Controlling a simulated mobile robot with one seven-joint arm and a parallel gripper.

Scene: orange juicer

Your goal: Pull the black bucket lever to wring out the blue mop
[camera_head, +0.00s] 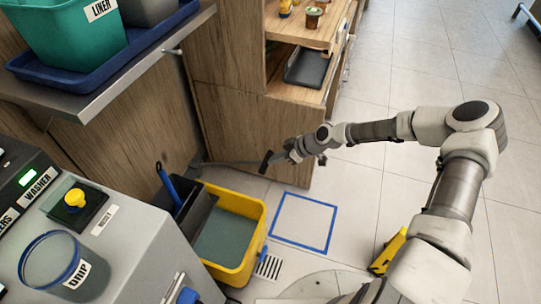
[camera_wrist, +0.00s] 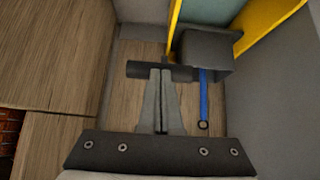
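The yellow bucket (camera_head: 245,202) stands on the floor, with a black wringer (camera_head: 192,212) on its left side. The wringer also shows in the wrist view (camera_wrist: 204,50). The mop's blue handle (camera_head: 167,184) leans up out of the wringer; it also shows in the wrist view (camera_wrist: 203,95). The mop head is hidden. A black bar (camera_head: 266,162), seemingly the lever's grip, lies at the tips of my gripper (camera_wrist: 162,74). It runs crosswise in the wrist view (camera_wrist: 139,69). My fingers are close together; whether they pinch it is unclear.
A wooden cabinet (camera_head: 230,125) stands behind the bucket. A grey counter unit (camera_head: 125,255) is close on the left. A blue floor square (camera_head: 330,237) and a drain grate (camera_head: 268,266) lie right of the bucket.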

